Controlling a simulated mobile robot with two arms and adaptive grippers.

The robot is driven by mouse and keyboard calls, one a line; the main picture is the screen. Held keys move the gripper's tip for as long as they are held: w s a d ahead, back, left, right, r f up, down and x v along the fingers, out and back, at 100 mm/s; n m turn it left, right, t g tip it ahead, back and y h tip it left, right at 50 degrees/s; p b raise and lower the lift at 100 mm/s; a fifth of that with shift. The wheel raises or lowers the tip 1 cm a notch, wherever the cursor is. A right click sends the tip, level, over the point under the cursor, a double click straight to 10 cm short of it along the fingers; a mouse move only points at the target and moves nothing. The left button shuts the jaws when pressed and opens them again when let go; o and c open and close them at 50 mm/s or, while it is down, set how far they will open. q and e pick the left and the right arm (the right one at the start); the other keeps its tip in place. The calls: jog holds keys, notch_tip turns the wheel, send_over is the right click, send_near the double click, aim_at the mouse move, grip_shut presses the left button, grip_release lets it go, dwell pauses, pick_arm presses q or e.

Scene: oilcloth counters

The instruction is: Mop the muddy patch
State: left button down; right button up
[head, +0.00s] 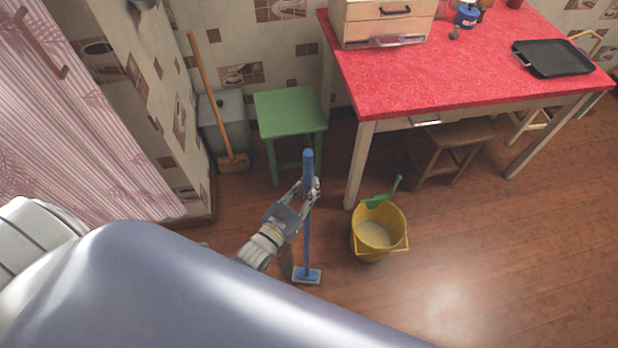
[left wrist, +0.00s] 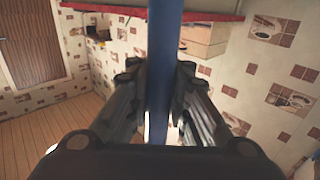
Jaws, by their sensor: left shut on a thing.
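A blue mop (head: 307,225) stands nearly upright, its flat blue and pale head (head: 306,275) low at the floor. My left gripper (head: 309,189) is shut on the mop's handle in its upper part. In the left wrist view the blue handle (left wrist: 161,90) runs between the two dark fingers of my left gripper (left wrist: 162,85). I cannot tell for sure whether the mop head touches the floor. No muddy patch shows in either view; part of the floor is hidden behind my own body. My right gripper is not in view.
A yellow bucket (head: 365,245) with a green-handled tool (head: 384,194) stands right of the mop. A green stool (head: 288,112) and a broom (head: 212,105) are behind. A red-covered table (head: 450,70) has a wooden stool (head: 455,137) under it. Floor at the right is clear.

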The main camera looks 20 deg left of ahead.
pick_arm(q)
jog(key=shift+s+d, duration=0.3)
jog(key=shift+s, duration=0.2)
jog(key=shift+s+d, duration=0.3)
jog(key=shift+s, duration=0.2)
jog(key=shift+f, duration=0.1)
jog(key=shift+s, duration=0.1)
jog(key=shift+s+d+p, duration=0.35)
jog(key=shift+s+d, duration=0.2)
jog(key=shift+s, duration=0.4)
jog(key=shift+s+d+p, duration=0.35)
jog(key=shift+s+d, duration=0.2)
jog(key=shift+s, duration=0.35)
jog(key=shift+s+d+r+p, duration=0.15)
jog(key=shift+s+d+p, duration=0.1)
jog(key=shift+s, duration=0.35)
jog(key=shift+s+d+r+p, duration=0.15)
jog(key=shift+s+d, duration=0.1)
jog(key=shift+s, duration=0.35)
